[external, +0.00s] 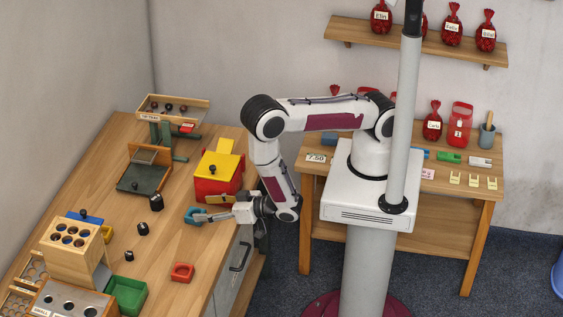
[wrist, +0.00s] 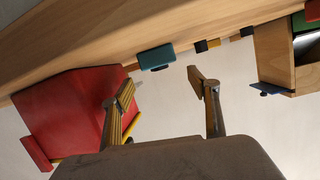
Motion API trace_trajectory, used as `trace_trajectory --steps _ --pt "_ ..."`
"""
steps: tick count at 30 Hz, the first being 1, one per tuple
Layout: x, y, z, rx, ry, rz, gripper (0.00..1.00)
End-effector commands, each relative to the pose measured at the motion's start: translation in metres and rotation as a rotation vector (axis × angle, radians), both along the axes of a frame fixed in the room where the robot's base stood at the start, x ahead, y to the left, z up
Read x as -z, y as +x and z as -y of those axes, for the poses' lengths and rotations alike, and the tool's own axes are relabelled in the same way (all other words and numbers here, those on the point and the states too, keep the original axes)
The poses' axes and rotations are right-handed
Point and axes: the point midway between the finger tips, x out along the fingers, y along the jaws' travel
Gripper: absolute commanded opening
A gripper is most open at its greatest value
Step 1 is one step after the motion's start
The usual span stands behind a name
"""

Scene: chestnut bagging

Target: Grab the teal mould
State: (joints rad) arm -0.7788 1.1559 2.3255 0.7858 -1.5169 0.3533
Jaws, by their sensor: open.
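The teal mould (external: 191,214) is a small blue-green block lying on the wooden bench, in front of the red box with the yellow lid. In the wrist view the teal mould (wrist: 156,58) lies beyond my fingertips, a little above the gap between them in the picture. My gripper (external: 202,217) is low over the bench edge, its fingers pointing left at the mould. In the wrist view my gripper (wrist: 163,88) is open, with nothing between the fingers. In the external view the fingertips partly overlap the mould, so contact cannot be told there.
The red box (external: 216,181) stands close behind my gripper and fills the left of the wrist view (wrist: 70,115). Several black weights (external: 156,203) stand left of the mould. A red mould (external: 181,272) and a green tray (external: 128,294) lie nearer the front. Bench around the teal mould is mostly clear.

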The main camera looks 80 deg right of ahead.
Motion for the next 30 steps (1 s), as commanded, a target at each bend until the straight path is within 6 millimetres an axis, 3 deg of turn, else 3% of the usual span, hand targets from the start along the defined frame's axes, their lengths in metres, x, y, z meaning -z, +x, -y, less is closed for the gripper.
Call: trace_trajectory --steps 15,30 --pt "0.019 -0.032 0.001 -0.066 -0.098 0.127 0.60" --pt "0.019 -0.034 0.001 -0.072 -0.105 0.138 0.60"
